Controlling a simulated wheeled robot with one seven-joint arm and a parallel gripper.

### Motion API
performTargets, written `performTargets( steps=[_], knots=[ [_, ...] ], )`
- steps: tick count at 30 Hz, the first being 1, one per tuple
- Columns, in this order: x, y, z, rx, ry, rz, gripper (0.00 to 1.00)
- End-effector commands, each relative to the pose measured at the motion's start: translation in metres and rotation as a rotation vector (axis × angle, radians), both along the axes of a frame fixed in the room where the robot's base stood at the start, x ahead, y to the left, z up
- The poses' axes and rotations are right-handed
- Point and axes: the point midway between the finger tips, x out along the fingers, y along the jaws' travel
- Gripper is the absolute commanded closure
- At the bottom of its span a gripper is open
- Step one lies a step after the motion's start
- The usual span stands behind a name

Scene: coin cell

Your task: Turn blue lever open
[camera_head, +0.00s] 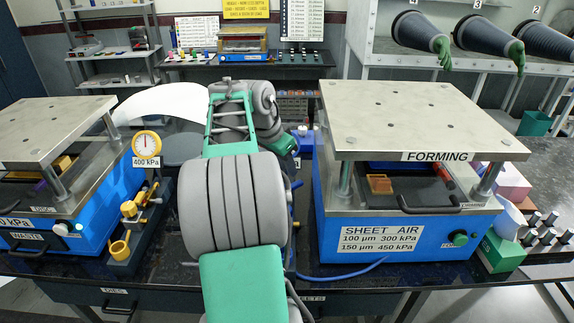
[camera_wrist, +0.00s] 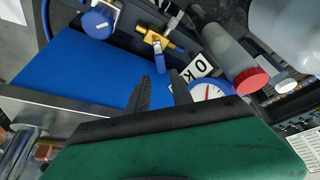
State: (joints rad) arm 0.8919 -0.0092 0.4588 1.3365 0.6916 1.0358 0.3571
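In the wrist view a brass valve (camera_wrist: 150,38) carries a small blue lever (camera_wrist: 160,62). The lever hangs from the valve body and lies just beyond my fingertips. My gripper (camera_wrist: 160,76) shows two dark fingers with a gap between them; it is open and nothing is between the tips. The fingers appear apart from the lever. In the head view my grey and green arm fills the middle and hides my gripper; I cannot make out the blue lever there.
The wrist view shows a gauge (camera_wrist: 207,92) right of the fingers, a red-ended grey cylinder (camera_wrist: 228,60), a blue knob (camera_wrist: 98,22) and a blue panel (camera_wrist: 75,65). In the head view the FORMING press (camera_head: 420,120) stands right; a 400 kPa gauge (camera_head: 147,144) stands left.

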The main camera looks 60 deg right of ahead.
Motion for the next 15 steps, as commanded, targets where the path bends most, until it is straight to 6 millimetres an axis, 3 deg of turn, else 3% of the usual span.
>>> performTargets(
  steps=[9,15],
  knots=[
    [0.007,0.007,-0.004,-0.001,-0.001,-0.066,0.73],
    [0.001,-0.004,-0.033,0.001,0.0,-0.066,0.73]
  ],
)
